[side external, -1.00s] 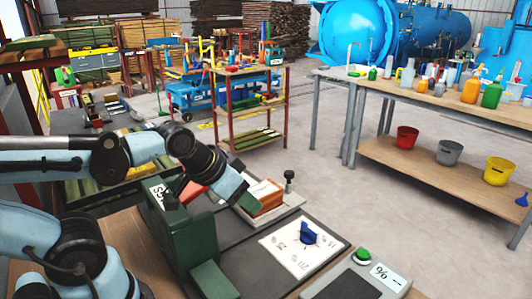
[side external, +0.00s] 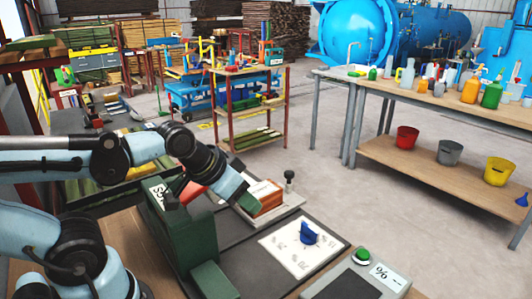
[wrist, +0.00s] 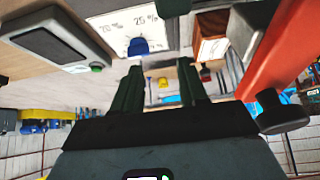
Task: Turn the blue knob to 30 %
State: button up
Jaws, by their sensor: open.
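The blue knob (side external: 309,233) stands on a white dial plate (side external: 291,262) marked with percent figures. My gripper (side external: 247,204) is to the left of the knob in the side view, beside the brick-coloured block and apart from the knob. In the wrist view its two green fingers (wrist: 160,68) are spread with nothing between them. The knob's exact setting is too small to read.
A green box (side external: 185,232) is at the left. The space above the dial is clear.

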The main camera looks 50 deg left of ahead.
jog(key=shift+c, duration=0.3)
jog(key=r+n+g, duration=0.1)
jog(key=n+g, duration=0.6)
jog(key=n, duration=1.1)
send_over(310, 227)
notch_tip(310, 227, down, 12)
jog(key=shift+r, duration=0.2)
grip_shut()
